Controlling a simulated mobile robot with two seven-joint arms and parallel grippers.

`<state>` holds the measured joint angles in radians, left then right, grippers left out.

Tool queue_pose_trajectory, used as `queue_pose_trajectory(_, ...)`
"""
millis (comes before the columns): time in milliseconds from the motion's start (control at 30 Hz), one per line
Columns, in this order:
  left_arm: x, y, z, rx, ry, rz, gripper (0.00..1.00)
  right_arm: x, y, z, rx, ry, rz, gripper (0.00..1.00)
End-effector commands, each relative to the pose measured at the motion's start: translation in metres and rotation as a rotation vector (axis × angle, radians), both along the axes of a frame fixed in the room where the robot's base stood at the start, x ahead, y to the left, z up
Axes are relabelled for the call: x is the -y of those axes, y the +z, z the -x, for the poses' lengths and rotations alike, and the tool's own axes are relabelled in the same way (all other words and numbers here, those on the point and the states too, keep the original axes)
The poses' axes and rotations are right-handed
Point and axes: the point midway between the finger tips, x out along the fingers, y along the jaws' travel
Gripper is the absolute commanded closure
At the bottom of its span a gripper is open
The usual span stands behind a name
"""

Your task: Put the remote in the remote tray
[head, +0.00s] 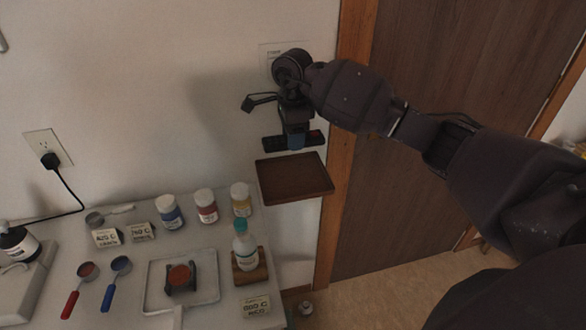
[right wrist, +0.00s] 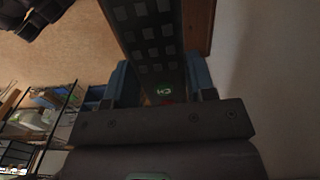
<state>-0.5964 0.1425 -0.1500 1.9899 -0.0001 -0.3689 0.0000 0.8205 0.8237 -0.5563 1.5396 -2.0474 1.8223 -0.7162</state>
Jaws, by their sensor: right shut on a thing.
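The remote (head: 274,144) is a dark bar held roughly level above the brown wooden remote tray (head: 294,191). My right gripper (head: 296,141) is shut on the remote near its middle. In the right wrist view the remote (right wrist: 148,35) shows its rows of grey buttons, between the two blue-grey fingers of the gripper (right wrist: 163,90). A small gap shows between the remote and the tray, whose bare floor is empty. The fingers hide the middle of the remote. My left gripper is not in view.
A pale counter holds several small bottles, a teal-capped bottle (head: 245,246) on a wooden stand, a white tray (head: 205,290), and red and blue scoops. The wall is behind the tray, with a wooden door frame (head: 340,160) to its right.

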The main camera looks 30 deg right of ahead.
Motion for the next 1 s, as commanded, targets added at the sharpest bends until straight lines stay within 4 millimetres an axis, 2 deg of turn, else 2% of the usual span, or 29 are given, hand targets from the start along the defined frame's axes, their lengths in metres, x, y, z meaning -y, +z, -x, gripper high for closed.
queue_pose_trajectory(100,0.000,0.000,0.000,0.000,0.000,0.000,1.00,-0.001,-0.027,0.001,-0.003,0.001,-0.003,0.76)
queue_pose_trajectory(300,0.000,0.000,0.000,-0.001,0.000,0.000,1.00,0.000,-0.057,0.000,0.000,0.000,-0.002,0.76)
queue_pose_trajectory(567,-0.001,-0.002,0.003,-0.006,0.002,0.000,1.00,-0.001,-0.071,0.000,0.001,0.001,-0.002,0.76)
queue_pose_trajectory(800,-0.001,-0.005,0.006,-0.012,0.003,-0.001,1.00,-0.001,-0.103,0.000,-0.001,0.001,-0.001,0.76)
queue_pose_trajectory(1000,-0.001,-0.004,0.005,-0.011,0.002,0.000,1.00,0.000,-0.106,0.000,0.001,0.002,-0.001,0.76)
